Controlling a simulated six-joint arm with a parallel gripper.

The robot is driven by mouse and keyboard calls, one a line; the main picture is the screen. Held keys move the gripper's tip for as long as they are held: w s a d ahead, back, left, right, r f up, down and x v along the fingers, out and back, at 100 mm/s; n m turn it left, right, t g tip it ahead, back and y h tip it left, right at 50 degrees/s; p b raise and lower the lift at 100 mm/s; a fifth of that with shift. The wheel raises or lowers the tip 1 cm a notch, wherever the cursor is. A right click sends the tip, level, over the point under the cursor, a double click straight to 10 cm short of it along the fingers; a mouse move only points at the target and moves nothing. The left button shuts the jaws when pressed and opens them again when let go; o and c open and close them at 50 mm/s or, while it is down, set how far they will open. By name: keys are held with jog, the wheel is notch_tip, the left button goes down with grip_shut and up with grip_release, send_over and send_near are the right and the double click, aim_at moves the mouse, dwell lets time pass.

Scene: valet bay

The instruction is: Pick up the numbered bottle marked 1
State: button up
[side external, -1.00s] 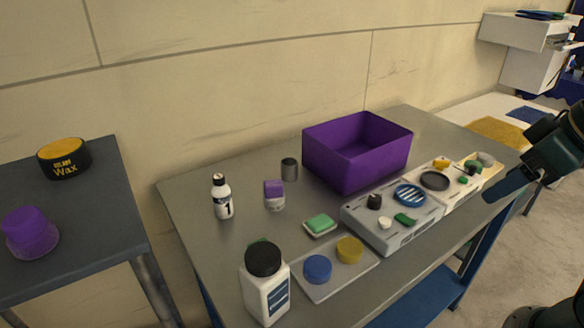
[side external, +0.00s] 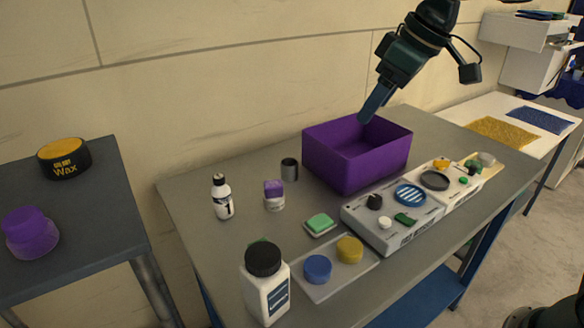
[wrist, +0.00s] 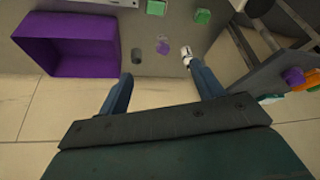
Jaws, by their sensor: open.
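The bottle marked 1 (side external: 223,203) is small and white with a dark cap and a black "1" on its label. It stands upright at the back left of the grey table. In the wrist view the white bottle (wrist: 187,55) shows just beyond the tip of the right finger. My gripper (side external: 370,110) is up at the purple box's back side, well to the right of the bottle. Its fingers (wrist: 161,70) are apart in the wrist view with nothing between them.
The purple box (side external: 345,170) stands near my gripper. A larger white bottle (side external: 266,292) is at the front. A control panel (side external: 385,235) lies right of it.

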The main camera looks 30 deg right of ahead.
jog(key=w+a+f+n+y, duration=0.1)
jog(key=w+a+f+n, duration=0.1)
jog(key=w+a, duration=0.35)
jog(key=w+a+f+n, duration=0.1)
jog(key=w+a+f, duration=0.1)
jog(key=w, duration=0.6)
jog(key=n+g, duration=0.2)
jog(key=n, duration=0.1)
send_near(221, 192)
jog(key=shift+w+d+r+y, duration=0.2)
jog(key=shift+d+r, duration=0.25)
jog(key=shift+d, duration=0.15)
jog(key=shift+w+d+r+y, duration=0.1)
jog(key=shift+d+r+y, duration=0.1)
jog(key=shift+d+r, duration=0.35)
jog(key=shift+f, duration=0.15)
jog(key=shift+x, duration=4.25)
jog(key=shift+f, duration=0.1)
jog(key=shift+x, duration=2.5)
jog(key=shift+w, duration=0.15)
